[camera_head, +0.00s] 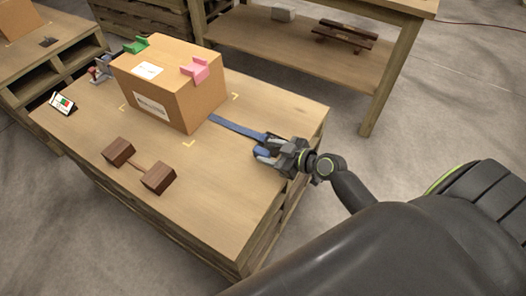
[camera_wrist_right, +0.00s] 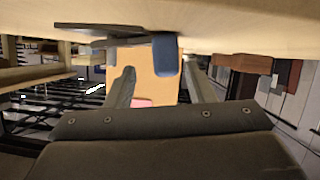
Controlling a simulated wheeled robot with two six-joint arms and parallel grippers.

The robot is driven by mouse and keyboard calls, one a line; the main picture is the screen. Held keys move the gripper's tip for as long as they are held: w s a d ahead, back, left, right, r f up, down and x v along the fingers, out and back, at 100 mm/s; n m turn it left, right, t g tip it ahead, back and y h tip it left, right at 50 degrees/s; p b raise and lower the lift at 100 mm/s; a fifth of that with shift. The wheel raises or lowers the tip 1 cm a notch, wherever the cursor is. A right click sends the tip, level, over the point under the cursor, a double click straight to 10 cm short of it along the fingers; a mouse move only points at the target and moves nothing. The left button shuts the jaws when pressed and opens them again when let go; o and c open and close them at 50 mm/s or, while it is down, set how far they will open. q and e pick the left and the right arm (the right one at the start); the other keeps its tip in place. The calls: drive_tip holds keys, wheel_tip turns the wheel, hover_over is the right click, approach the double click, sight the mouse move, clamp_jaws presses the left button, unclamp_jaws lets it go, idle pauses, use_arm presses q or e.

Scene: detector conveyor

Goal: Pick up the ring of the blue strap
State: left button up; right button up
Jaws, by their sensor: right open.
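The blue strap (camera_head: 236,127) lies flat on the table, running from under the cardboard box (camera_head: 190,100) toward the right edge. My right gripper (camera_head: 268,148) is at its outer end, low over the tabletop, with its fingers apart. In the right wrist view a blue piece (camera_wrist_right: 165,54) shows ahead of the open fingers (camera_wrist_right: 158,85), nearer the right one. A dark flat piece (camera_wrist_right: 98,36) lies to its left. I cannot tell the strap's ring clearly; the gripper partly covers that end in the head view. My left gripper is out of view.
A brown wooden piece with two blocks (camera_head: 119,152) lies at the table's front. A small sign (camera_head: 63,103) stands at the left. The table's front right is clear.

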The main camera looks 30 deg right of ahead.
sight(257, 151)
drive_tip(key=x, duration=0.5)
drive_tip(key=shift+s+a+f, duration=0.2)
drive_tip(key=shift+a, duration=0.1)
drive_tip(key=shift+c, duration=0.3)
clamp_jaws()
